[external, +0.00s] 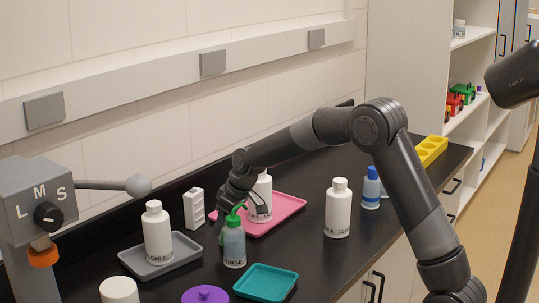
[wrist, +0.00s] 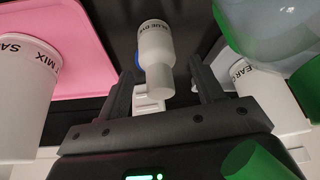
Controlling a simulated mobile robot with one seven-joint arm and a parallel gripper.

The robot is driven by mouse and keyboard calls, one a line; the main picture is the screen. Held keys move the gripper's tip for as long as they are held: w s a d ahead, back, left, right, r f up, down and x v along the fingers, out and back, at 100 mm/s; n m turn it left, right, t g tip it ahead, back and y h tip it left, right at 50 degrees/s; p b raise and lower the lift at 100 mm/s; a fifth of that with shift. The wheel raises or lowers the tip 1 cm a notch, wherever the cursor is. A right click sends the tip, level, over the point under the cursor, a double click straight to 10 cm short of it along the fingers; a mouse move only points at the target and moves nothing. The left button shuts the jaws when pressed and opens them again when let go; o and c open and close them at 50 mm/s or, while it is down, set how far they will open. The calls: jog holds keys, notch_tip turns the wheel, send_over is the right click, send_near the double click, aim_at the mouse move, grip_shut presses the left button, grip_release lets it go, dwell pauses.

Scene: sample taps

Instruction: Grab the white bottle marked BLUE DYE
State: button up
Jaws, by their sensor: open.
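In the wrist view the white bottle marked BLUE DYE (wrist: 155,48) shows upside down between the two fingers of my gripper (wrist: 165,82). It looks small and farther off than the fingertips, and nothing is held. My gripper is open. In the external view my gripper (external: 224,208) is low among the bottles, partly hidden by the green-topped RINSE bottle (external: 234,246). Several similar white bottles stand there; I cannot tell from their labels which is BLUE DYE.
A SALT MIX bottle (wrist: 22,100) and pink tray (wrist: 85,50) are close on the left in the wrist view. A white bottle (external: 158,232) stands on a grey tray (external: 190,250). Another white bottle (external: 338,208) stands near a blue bottle (external: 371,190). A teal tray (external: 266,282) lies in front.

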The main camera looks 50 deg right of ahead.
jog(key=shift+x, duration=0.85)
jog(key=c, duration=1)
jog(key=shift+o, duration=0.2)
jog(key=shift+r, duration=0.15)
